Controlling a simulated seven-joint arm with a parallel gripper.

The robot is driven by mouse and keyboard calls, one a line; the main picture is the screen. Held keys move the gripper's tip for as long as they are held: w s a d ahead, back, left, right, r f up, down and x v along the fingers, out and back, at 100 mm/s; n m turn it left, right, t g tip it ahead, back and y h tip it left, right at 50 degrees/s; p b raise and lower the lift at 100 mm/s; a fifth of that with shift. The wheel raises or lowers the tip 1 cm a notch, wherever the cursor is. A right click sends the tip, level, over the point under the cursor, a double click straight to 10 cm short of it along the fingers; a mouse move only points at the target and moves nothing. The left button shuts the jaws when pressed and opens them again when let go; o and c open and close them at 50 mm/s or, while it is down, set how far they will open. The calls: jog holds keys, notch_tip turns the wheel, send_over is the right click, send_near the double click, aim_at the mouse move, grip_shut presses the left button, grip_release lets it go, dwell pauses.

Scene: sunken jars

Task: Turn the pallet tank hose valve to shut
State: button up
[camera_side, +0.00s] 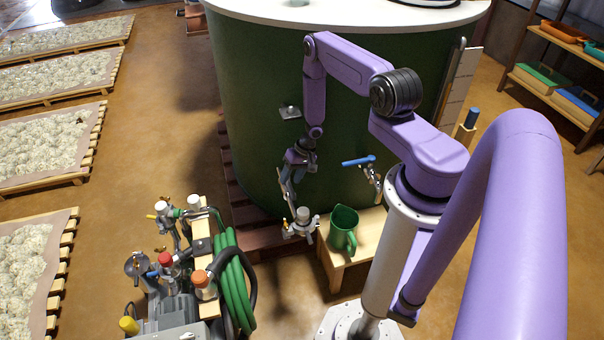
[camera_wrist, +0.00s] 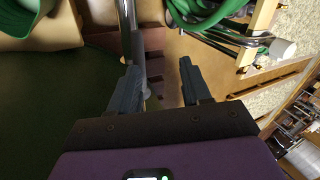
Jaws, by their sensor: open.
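The large green tank (camera_side: 250,120) stands on a reddish wooden pallet (camera_side: 240,200). I cannot tell which one the task names. My gripper (camera_side: 288,190) is open, just above and left of the white-capped fitting. In the wrist view, my open gripper (camera_wrist: 160,68) has a metal pipe (camera_wrist: 129,30) beside its left finger. The fitting's handle position is unclear.
A green jug (camera_side: 343,228) stands on a small wooden bench (camera_side: 370,235) right of the fitting. A pump cart with a coiled green hose (camera_side: 235,285) and several capped valves stands at lower left. Slatted trays (camera_side: 50,140) line the left floor. Floor between is clear.

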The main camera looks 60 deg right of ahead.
aim_at(292, 189)
jog(key=shift+s+d+f+m, duration=0.1)
jog(key=shift+d+f+m, duration=0.2)
jog(key=shift+f, duration=0.7)
jog(key=shift+w+d+f+m, duration=0.15)
jog(key=shift+f+m, duration=0.3)
jog(key=shift+f, duration=0.55)
jog(key=shift+s+d+f+m, duration=0.15)
jog(key=shift+d+f+m, duration=0.2)
jog(key=shift+f, duration=0.65)
jog(key=shift+a, duration=0.1)
jog(key=shift+x, duration=0.8)
grip_shut()
jog(key=shift+t, duration=0.3)
